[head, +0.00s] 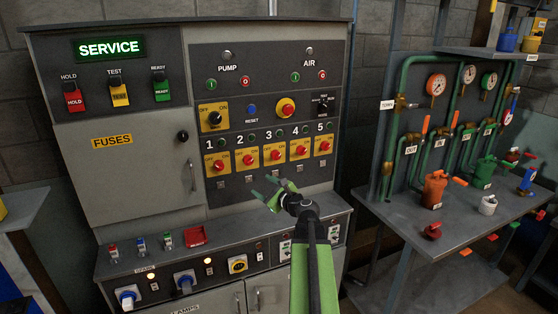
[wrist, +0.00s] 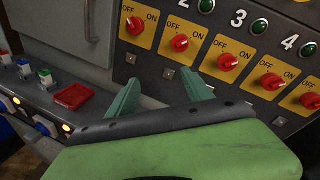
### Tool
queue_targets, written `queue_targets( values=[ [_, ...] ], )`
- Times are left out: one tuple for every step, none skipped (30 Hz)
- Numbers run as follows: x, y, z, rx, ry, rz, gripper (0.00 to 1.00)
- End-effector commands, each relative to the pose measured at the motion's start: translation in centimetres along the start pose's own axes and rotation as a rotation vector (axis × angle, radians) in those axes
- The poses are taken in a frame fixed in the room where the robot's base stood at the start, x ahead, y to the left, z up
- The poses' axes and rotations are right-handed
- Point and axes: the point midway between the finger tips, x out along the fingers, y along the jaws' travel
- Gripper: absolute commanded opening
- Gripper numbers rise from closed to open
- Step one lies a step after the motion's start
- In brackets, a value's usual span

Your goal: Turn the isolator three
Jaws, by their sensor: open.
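Isolator three is a red rotary knob (head: 275,155) on a yellow OFF/ON plate, the middle one of a row on the grey panel. In the wrist view, isolator three (wrist: 228,61) lies up and to the right of the finger tips. Its setting is too small to tell for certain. My gripper (head: 268,190) is open and empty, in front of the panel below the isolator row. In the wrist view, the two green fingers of my gripper (wrist: 163,90) stand apart with nothing between them.
Similar red knobs flank it: isolator two (head: 247,160) at left and isolator four (head: 300,150) at right. A console ledge with a red tray (head: 195,236) lies below. A workbench (head: 400,207) with valves and pipes stands at right.

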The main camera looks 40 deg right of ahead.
Motion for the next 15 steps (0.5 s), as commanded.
queue_targets(
  values=[
    [-1.6, -3.9, -1.5, 0.11, -0.004, -0.093, 0.59],
    [-2.4, -5.7, -2.1, 0.169, -0.011, -0.138, 0.59],
    [-3.4, -7.6, -2.7, 0.233, -0.02, -0.187, 0.59],
    [-4.0, -8.7, -3.1, 0.271, -0.025, -0.216, 0.59],
    [-4.5, -9.5, -3.4, 0.3, -0.03, -0.238, 0.59],
    [-5.0, -10.3, -3.6, 0.329, -0.036, -0.258, 0.59],
    [-5.2, -10.7, -3.8, 0.341, -0.038, -0.268, 0.59],
    [-5.3, -10.9, -3.9, 0.349, -0.039, -0.274, 0.59],
    [-5.4, -11.0, -3.9, 0.354, -0.041, -0.277, 0.59],
    [-5.3, -11.0, -3.9, 0.355, -0.041, -0.277, 0.59],
    [-5.2, -11.0, -3.9, 0.354, -0.041, -0.276, 0.59],
    [-4.9, -11.0, -3.8, 0.353, -0.041, -0.275, 0.59],
    [-4.6, -11.1, -3.8, 0.353, -0.041, -0.274, 0.59],
    [-4.2, -11.2, -3.8, 0.352, -0.042, -0.273, 0.59],
    [-3.5, -11.4, -3.8, 0.351, -0.042, -0.271, 0.59]
  ],
)
